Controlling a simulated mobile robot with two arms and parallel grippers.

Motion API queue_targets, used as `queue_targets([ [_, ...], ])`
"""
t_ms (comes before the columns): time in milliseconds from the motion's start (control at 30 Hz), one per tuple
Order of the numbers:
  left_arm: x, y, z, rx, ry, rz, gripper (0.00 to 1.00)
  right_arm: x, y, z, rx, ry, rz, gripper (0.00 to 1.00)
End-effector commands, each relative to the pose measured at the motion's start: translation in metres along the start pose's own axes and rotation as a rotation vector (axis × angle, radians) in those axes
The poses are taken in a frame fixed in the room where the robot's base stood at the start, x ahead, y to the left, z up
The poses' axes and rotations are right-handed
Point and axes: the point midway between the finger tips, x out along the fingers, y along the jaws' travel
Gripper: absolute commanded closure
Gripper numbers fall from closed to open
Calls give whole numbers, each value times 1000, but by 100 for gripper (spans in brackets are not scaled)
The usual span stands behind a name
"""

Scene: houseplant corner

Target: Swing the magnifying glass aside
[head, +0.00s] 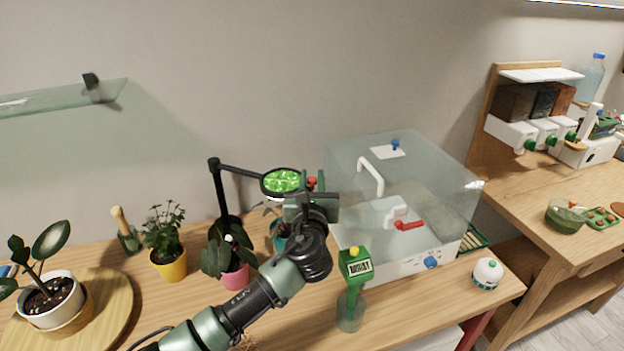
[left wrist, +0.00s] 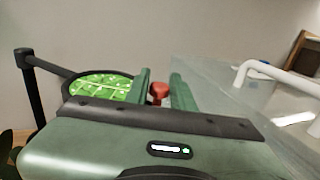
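The magnifying glass (head: 283,181) has a round dark-rimmed lens, full of magnified green leaf, on a black jointed arm and post at the back of the bench. It also shows at the left of the left wrist view (left wrist: 100,86). A red knob (left wrist: 158,91) is at the lens's right side. My left gripper (head: 313,183) is at this knob. In the left wrist view, its green fingers stand apart, one on each side of the knob, with a visible gap at the right. My right gripper is not in view.
A clear box (head: 400,165) with a white handle stands just right of the gripper. A green spray bottle (head: 350,308) stands in front. Potted plants, including a yellow pot (head: 170,264) and a pink pot (head: 236,277), stand left. A glass shelf (head: 60,98) hangs upper left.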

Motion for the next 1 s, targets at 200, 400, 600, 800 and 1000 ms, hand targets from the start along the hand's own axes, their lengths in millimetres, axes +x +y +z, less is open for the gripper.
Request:
queue_targets([
  [200, 0, 0, 0, 0, 0, 0, 100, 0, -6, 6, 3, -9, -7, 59],
  [400, 0, 0, 0, 0, 1, 0, 100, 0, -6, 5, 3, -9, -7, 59],
  [600, 0, 0, -1, 0, 1, 0, 100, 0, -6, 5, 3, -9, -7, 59],
  [800, 0, 0, -1, 0, 1, 0, 100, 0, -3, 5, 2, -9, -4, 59],
  [1000, 0, 0, -1, 0, 1, 0, 100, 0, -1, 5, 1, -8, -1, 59],
])
